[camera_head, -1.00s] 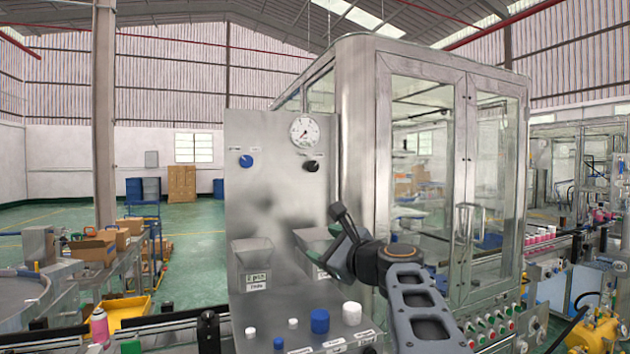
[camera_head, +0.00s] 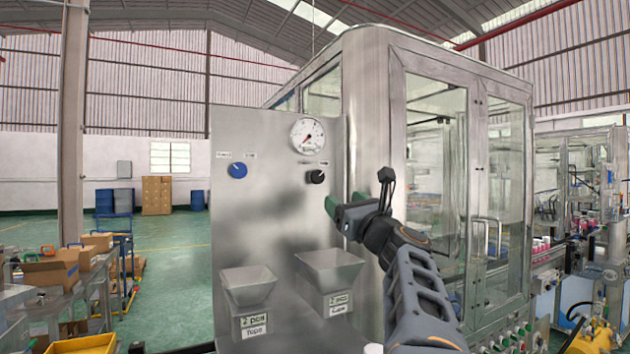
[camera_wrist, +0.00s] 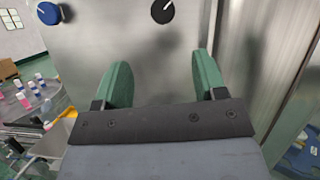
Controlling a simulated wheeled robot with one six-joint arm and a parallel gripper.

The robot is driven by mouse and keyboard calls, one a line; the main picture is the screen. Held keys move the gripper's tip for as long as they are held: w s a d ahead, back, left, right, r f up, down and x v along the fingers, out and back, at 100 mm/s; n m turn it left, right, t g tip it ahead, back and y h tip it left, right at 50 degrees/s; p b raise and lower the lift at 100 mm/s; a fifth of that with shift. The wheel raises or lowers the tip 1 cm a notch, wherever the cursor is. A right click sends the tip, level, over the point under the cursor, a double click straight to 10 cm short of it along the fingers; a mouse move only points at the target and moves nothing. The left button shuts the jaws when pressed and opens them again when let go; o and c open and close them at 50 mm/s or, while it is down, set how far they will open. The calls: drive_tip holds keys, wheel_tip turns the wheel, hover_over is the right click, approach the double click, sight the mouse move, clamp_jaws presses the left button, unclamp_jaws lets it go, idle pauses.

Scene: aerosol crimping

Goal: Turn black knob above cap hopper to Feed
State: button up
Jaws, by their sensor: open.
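The black knob (camera_head: 316,177) is on the upright steel panel, below a round gauge and above the right-hand hopper. It also shows in the wrist view (camera_wrist: 163,11) at the top edge, with a white pointer mark slanting to the upper right. Its label is too small to read. The cap hopper (camera_head: 329,280) is the right one of two steel hoppers low on the panel. My gripper (camera_head: 329,206) is below and slightly right of the knob, apart from it. In the wrist view its two green fingers (camera_wrist: 158,80) are spread with nothing between them.
A blue knob (camera_head: 238,170) is left of the black one, and it also shows in the wrist view (camera_wrist: 48,13). The gauge (camera_head: 307,135) sits above. The other hopper (camera_head: 248,286) is at lower left. The glass-doored cabinet (camera_head: 437,160) stands close on the right.

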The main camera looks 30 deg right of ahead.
sight(319, 179)
drive_tip(key=p+x, duration=0.2)
drive_tip(key=x, duration=0.3)
drive_tip(key=p+x, duration=0.2)
drive_tip(key=x, duration=0.3)
drive_tip(key=shift+w+d+r, duration=0.1)
drive_tip(key=shift+d+r, duration=0.1)
drive_tip(key=shift+d, duration=0.05)
drive_tip(key=shift+p+x, duration=0.5)
drive_tip(key=shift+x, duration=0.5)
drive_tip(key=shift+f, duration=0.15)
drive_tip(key=c, duration=0.9)
